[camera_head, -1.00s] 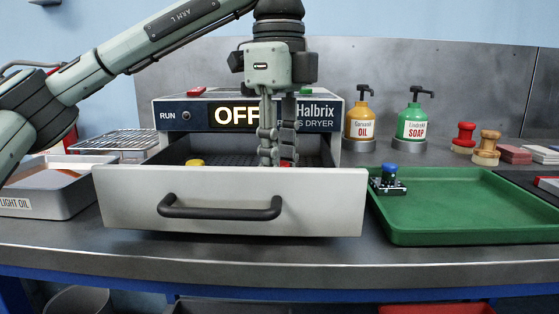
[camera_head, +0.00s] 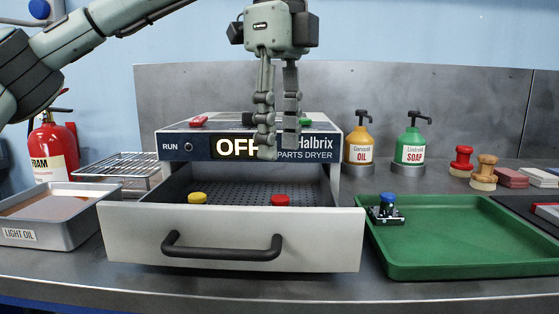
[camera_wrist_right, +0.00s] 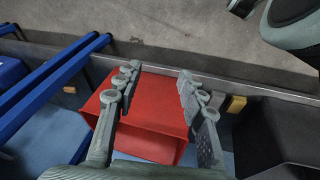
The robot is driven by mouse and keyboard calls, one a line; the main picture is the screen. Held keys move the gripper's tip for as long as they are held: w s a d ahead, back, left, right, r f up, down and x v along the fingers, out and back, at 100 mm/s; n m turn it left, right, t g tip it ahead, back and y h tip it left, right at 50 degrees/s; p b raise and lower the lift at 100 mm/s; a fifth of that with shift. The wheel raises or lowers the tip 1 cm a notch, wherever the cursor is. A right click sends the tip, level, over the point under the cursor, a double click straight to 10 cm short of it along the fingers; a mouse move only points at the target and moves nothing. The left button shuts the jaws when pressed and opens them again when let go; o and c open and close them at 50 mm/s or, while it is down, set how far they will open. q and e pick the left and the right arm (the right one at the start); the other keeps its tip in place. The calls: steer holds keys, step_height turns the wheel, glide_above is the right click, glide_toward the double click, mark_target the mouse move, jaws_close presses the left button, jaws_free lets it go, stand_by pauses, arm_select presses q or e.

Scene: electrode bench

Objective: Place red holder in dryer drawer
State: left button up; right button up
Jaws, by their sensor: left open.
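The dryer (camera_head: 175,146) stands on the bench with its drawer (camera_head: 130,232) pulled open. A red-topped holder (camera_head: 280,200) sits inside the drawer at the right, and a yellow-topped holder (camera_head: 197,198) sits at the left. Only their tops show above the drawer front. My left gripper (camera_head: 277,150) is open and empty, pointing down in front of the dryer face, above the red holder and apart from it. A blue-topped holder (camera_head: 388,208) stands in the green tray. My right gripper (camera_wrist_right: 160,100) is open in the right wrist view, with nothing between its fingers.
The green tray (camera_head: 470,235) is right of the drawer. The light oil pan (camera_head: 50,210) and a wire rack (camera_head: 115,170) are left. Oil (camera_head: 359,137) and soap (camera_head: 411,142) bottles stand behind. A red bin (camera_wrist_right: 150,115) lies below my right gripper.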

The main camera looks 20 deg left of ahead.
arm_select(q)
steer(key=shift+r+p, duration=0.35)
steer(key=shift+r, duration=1.3)
arm_select(e)
steer(key=shift+a+x, duration=0.2)
steer(key=shift+x, duration=0.55)
steer(key=shift+a+x, duration=0.15)
steer(key=shift+x, duration=0.6)
